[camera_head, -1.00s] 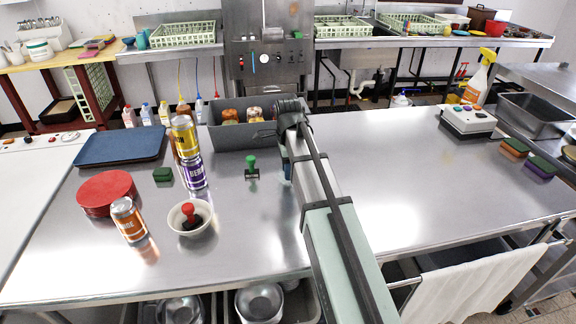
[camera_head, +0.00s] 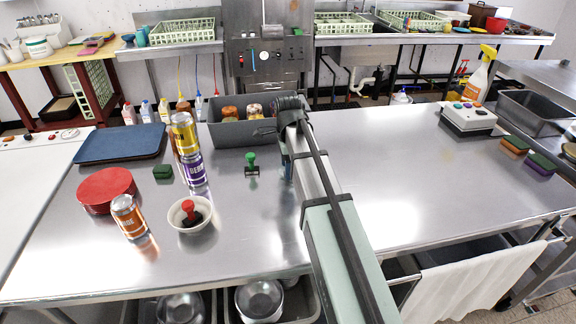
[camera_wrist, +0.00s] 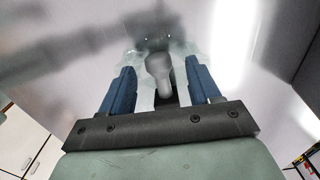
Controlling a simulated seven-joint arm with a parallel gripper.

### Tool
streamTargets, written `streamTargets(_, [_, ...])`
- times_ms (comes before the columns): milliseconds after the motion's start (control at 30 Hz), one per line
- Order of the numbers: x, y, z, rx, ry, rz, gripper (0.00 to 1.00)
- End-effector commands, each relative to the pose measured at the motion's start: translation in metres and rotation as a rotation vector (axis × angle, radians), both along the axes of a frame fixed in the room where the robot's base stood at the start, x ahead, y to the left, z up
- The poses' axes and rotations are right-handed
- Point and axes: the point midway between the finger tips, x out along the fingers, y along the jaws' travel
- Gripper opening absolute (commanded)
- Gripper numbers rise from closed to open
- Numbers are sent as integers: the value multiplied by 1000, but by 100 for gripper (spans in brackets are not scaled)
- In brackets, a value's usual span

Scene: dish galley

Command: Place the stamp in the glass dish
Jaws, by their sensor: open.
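My gripper (camera_wrist: 160,88) is open, with its two blue fingers apart. In the wrist view a grey, knob-ended stamp-like handle (camera_wrist: 159,66) shows between the fingers, with something dark at its lower end. Pale, see-through shapes (camera_wrist: 181,70) lie around it. They look like glass, but I cannot tell whether they form the glass dish. In the head view my arm hides most of this spot. A green-handled stamp (camera_head: 251,163) stands upright on the steel counter, left of my gripper. A red-handled stamp (camera_head: 189,209) stands in a white bowl (camera_head: 176,222).
A grey bin (camera_head: 229,133) with jars stands behind my gripper. The counter's right middle is clear.

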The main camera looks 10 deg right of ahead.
Motion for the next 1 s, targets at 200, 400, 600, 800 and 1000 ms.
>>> streamTargets(200, [0,0,3,1,0,0,64])
streamTargets(400, [1,0,22,0,-2,0,64])
streamTargets(600, [1,0,47,0,-1,0,64])
streamTargets(800, [1,0,68,0,-1,0,64])
streamTargets(1000, [0,0,70,0,1,0,64])
